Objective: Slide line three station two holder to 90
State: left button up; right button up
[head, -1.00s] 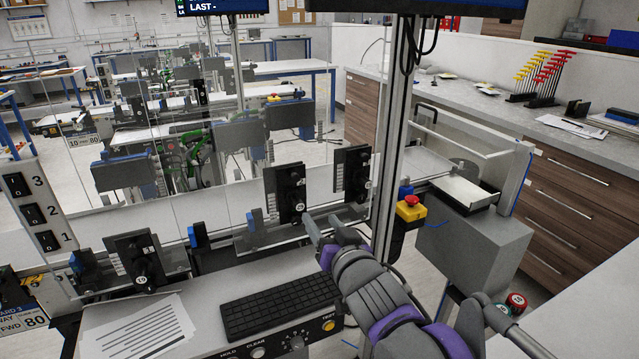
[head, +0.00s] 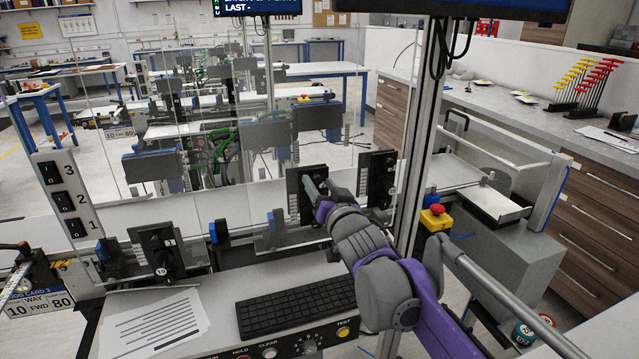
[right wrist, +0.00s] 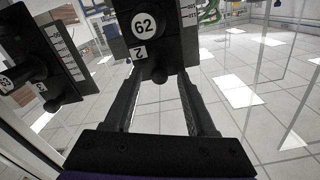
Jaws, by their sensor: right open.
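The holder plate marked 62, with a small tag 2 (right wrist: 150,35), is black and fills the top middle of the right wrist view. In the head view the black holder at the middle (head: 306,183) is partly hidden by my right arm. My right gripper (right wrist: 161,82) is open, its fingers reaching towards the holder plate with a dark round knob between their tips. I cannot tell whether they touch it. In the head view the right gripper (head: 313,192) is at that holder's front. My left gripper is out of view.
Another black holder (head: 378,178) stands close to the right, and one (head: 157,255) further left. Clear panels stand behind. A keyboard (head: 295,305) and paper sheet (head: 150,325) lie in front. A post (head: 425,130) and emergency stop button (head: 436,215) are at the right.

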jog(key=shift+w+a, duration=0.1)
jog(key=shift+w, duration=0.3)
jog(key=shift+c, duration=0.3)
grip_shut()
dwell(0.9)
